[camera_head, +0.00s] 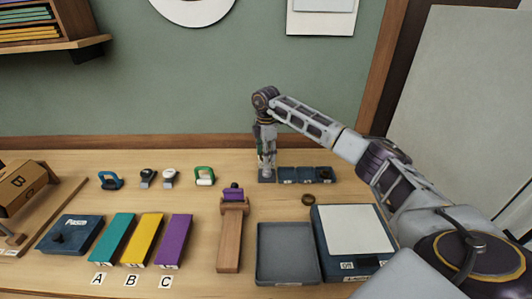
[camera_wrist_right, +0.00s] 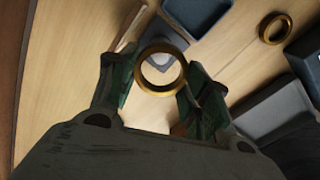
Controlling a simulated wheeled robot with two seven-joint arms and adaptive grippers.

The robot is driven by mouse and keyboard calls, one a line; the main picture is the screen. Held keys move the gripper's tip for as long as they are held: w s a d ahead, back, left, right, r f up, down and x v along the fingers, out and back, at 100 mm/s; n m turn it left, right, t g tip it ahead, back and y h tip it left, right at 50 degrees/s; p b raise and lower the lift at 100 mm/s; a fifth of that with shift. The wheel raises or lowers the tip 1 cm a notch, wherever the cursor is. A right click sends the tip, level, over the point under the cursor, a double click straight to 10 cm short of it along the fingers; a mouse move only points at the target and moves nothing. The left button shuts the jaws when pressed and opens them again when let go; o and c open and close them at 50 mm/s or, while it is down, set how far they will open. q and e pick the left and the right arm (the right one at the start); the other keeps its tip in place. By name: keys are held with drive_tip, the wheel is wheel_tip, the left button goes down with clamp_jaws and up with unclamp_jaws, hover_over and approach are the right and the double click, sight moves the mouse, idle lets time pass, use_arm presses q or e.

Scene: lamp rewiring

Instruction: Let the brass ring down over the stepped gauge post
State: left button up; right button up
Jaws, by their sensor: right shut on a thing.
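My right gripper (camera_head: 266,155) points straight down at the back of the table, over a small dark blue base (camera_head: 266,179). In the right wrist view, the green fingers of the right gripper (camera_wrist_right: 160,78) are shut on a brass ring (camera_wrist_right: 182,79), which lies between their tips. A pale grey stepped post (camera_wrist_right: 160,60) shows through and behind the ring, on its blue base (camera_wrist_right: 172,43). I cannot tell whether the ring is around the post or above it. In the head view the gripper hides the post and the ring. My left gripper is not in view.
A second brass ring (camera_head: 308,200) lies loose on the table; it also shows in the right wrist view (camera_wrist_right: 262,27). A row of dark blue trays (camera_head: 304,182) stands right of the gauge base. A scale-like box (camera_head: 355,229) and an empty tray (camera_head: 287,250) are nearer.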

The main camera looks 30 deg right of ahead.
sight(266, 166)
drive_tip(key=shift+f+b, duration=0.3)
drive_tip(key=shift+f, duration=0.55)
drive_tip(key=shift+f+b, duration=0.35)
drive_tip(key=shift+f, duration=0.4)
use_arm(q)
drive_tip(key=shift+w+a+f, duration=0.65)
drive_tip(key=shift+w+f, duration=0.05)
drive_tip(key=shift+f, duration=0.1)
use_arm(e)
drive_tip(key=shift+f, duration=0.1)
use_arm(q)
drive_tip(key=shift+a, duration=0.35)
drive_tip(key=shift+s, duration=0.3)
